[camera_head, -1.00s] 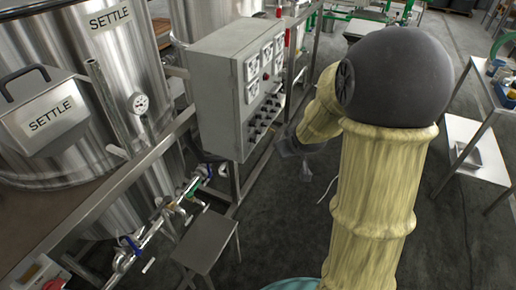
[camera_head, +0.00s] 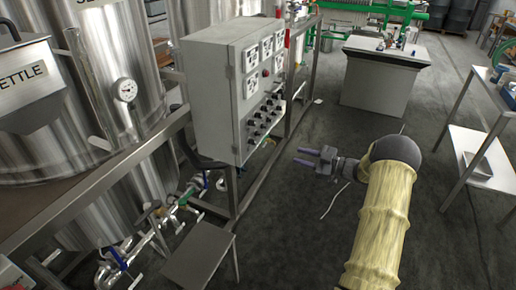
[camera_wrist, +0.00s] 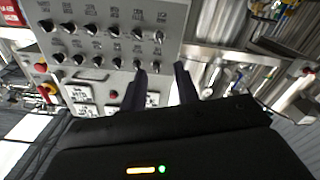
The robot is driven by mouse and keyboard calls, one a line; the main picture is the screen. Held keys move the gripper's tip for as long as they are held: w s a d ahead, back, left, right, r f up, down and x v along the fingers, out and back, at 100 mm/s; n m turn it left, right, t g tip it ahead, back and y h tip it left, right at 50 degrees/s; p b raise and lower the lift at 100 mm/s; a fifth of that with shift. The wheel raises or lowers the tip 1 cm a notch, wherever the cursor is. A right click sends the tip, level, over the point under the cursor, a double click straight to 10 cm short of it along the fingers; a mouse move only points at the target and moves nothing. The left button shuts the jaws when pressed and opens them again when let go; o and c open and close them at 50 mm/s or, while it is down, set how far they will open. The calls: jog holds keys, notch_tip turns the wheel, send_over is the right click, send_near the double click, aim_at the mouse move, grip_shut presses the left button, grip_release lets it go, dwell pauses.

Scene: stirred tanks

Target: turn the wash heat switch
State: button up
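A grey control cabinet (camera_head: 212,98) stands left of centre in the head view. Its front has dial meters at the top and rows of black switch knobs (camera_head: 262,122) below. The wrist view shows the same panel (camera_wrist: 185,15), with its rows of knobs (camera_wrist: 98,45) upper left of the fingers. Which knob is the wash heat switch cannot be read. My gripper (camera_head: 302,157) is in front of the panel, to its right and apart from it, with two fingers pointing left. In the wrist view my gripper (camera_wrist: 160,85) has its fingers apart with nothing between them.
Steel tanks (camera_head: 105,65) and a frame with pipes and valves stand at the left. A small metal table (camera_head: 200,255) is below the cabinet. A shelf unit (camera_head: 470,140) is at the right and a grey bench (camera_head: 385,85) behind.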

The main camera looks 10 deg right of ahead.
aim_at(255, 143)
jog(key=p+x, duration=0.1)
jog(key=x, duration=1.5)
jog(key=shift+w+a, duration=0.1)
jog(key=shift+a, duration=0.2)
jog(key=shift+w+a, duration=0.3)
jog(key=shift+w, duration=0.05)
jog(key=shift+c, duration=0.2)
grip_shut()
